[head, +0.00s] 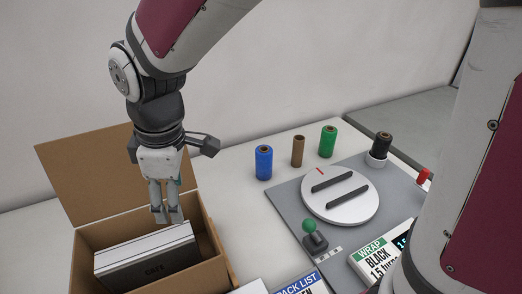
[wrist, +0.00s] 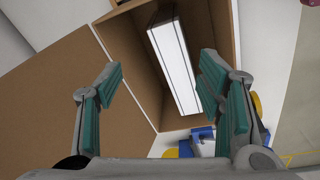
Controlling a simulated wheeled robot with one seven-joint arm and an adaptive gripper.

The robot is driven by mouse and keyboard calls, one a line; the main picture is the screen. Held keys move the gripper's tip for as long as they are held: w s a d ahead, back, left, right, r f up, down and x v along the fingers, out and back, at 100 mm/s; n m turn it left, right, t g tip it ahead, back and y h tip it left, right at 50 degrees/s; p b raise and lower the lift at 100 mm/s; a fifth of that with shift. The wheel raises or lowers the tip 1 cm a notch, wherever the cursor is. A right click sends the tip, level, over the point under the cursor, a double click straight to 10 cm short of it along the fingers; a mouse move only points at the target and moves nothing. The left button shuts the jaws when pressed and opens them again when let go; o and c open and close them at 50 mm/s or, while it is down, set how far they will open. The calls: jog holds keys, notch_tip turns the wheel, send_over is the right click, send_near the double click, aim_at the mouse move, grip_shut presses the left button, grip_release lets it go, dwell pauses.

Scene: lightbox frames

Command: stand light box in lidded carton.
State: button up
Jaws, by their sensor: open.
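The lidded carton (head: 84,248) is brown cardboard and stands at the lower left of the head view, its lid (head: 100,172) raised at the back. The light box (head: 150,262), white and grey with dark edges, stands inside the carton. In the wrist view the light box (wrist: 174,68) shows as a long white strip within the carton walls (wrist: 130,50). My gripper (head: 167,216) points down above the carton, just behind the light box in the head view. The box's bottom is hidden.
A green-knobbed lever (head: 312,236) stands in front. Printed boxes (head: 380,255) lie at the lower right. The tabletop left of the rolls is clear.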

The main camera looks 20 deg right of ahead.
jog(key=s+d+r+m+t, duration=0.1)
jog(key=s+d+r+m, duration=0.2)
jog(key=s+d+m, duration=0.1)
jog(key=s+d+r+m+t, duration=0.1)
jog(key=s+d+r+m, duration=0.2)
jog(key=d, duration=0.5)
jog(key=s+d+r+m+t+h, duration=0.1)
jog(key=s+d+r+m, duration=0.1)
jog(key=s+d+m, duration=0.3)
jog(key=d+m, duration=0.2)
jog(key=shift+s+r+m+t, duration=0.25)
jog(key=shift+r+m+t, duration=0.05)
jog(key=shift+r+t, duration=0.1)
